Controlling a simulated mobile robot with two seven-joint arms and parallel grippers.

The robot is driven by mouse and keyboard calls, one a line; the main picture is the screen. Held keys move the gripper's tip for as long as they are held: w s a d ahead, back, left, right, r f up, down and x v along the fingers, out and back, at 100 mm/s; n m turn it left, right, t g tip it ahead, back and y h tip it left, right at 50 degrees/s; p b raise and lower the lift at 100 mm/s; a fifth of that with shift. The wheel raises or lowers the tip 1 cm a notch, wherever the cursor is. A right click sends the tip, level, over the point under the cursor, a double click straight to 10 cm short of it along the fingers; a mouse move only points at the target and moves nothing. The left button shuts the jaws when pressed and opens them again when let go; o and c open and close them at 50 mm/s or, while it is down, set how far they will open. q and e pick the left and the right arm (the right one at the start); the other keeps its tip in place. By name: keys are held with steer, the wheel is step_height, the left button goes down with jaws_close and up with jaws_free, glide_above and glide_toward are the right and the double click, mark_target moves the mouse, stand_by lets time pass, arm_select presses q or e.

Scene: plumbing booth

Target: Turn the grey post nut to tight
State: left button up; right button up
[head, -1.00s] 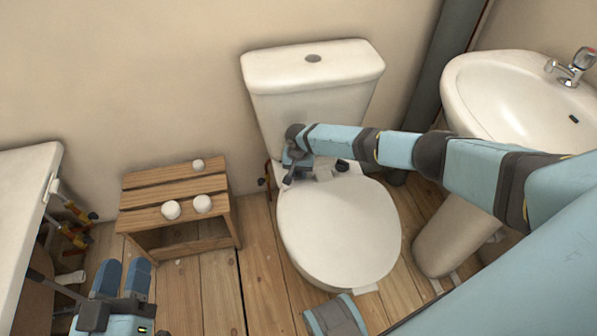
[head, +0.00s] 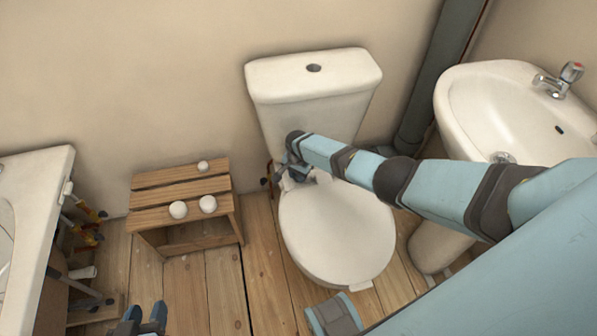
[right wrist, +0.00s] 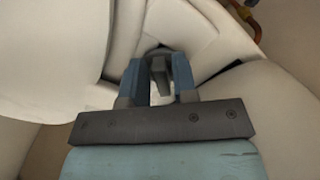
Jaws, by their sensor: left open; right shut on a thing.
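The grey post nut (right wrist: 159,72) shows in the right wrist view as a narrow grey piece between my right fingers, at the back of the toilet seat. My right gripper (right wrist: 160,78) is shut on it. In the head view my right gripper (head: 284,176) is at the left rear of the seat, below the cistern; the nut itself cannot be made out there. How tight the nut is cannot be told. My left gripper (head: 140,318) is open and empty at the bottom left, partly cut off by the frame edge.
The toilet seat lid (head: 336,232) is down, under the white cistern (head: 314,88). My right arm crosses in front of the washbasin (head: 500,100). A wooden stool (head: 182,192) with white round pieces stands left. A white basin unit (head: 38,200) is at far left.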

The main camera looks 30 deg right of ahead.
steer(key=shift+m, duration=0.6)
steer(key=shift+w, duration=0.1)
steer(key=o, duration=0.9)
